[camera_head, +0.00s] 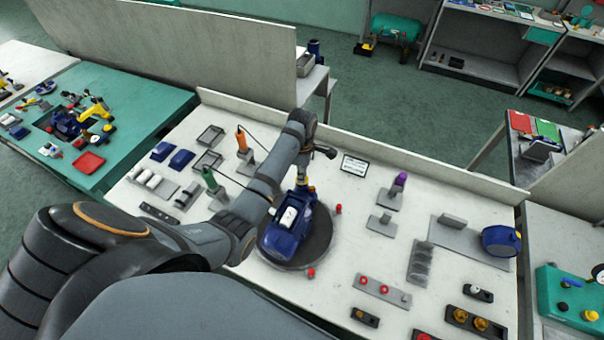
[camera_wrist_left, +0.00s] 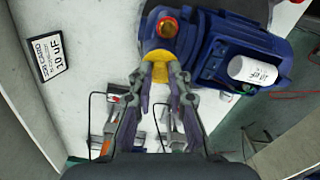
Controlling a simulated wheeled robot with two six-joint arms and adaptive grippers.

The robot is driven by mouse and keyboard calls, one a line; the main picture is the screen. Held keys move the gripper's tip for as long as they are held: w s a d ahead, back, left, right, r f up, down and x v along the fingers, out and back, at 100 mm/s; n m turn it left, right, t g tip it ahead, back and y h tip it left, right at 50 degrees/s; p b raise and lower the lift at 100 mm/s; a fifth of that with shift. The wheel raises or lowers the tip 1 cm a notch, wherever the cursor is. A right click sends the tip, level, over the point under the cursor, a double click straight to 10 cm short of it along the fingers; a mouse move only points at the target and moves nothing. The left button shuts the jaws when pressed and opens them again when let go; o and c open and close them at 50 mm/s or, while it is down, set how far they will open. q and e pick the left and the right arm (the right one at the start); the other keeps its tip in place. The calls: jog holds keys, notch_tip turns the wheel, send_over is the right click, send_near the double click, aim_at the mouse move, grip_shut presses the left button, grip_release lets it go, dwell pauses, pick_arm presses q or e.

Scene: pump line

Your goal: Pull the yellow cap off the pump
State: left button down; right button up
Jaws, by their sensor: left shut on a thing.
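The blue pump (camera_head: 290,226) sits on a dark round plate (camera_head: 327,243) on the white bench. A white capsule-shaped part with print lies on its top; it also shows in the wrist view (camera_wrist_left: 254,70). My left gripper (camera_wrist_left: 161,76) is shut on the yellow cap (camera_wrist_left: 160,62), at the end of the blue pump body (camera_wrist_left: 228,38) beside a red-and-brass fitting (camera_wrist_left: 167,28). The cap appears to be against the pump; the fingers hide part of the join. In the head view my left gripper (camera_head: 303,172) reaches down at the pump's far end. My right gripper is not in view.
Red knobs (camera_head: 338,209) stand around the round plate. Tool holders with a green-handled (camera_head: 210,180) and an orange-handled tool (camera_head: 241,139) stand left. A framed label (camera_head: 354,165) lies behind. Another blue unit (camera_head: 501,240) is at the right. Low walls edge the bench.

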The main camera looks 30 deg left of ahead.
pick_arm(q)
jog(key=shift+r, duration=1.95)
jog(key=shift+s, duration=0.1)
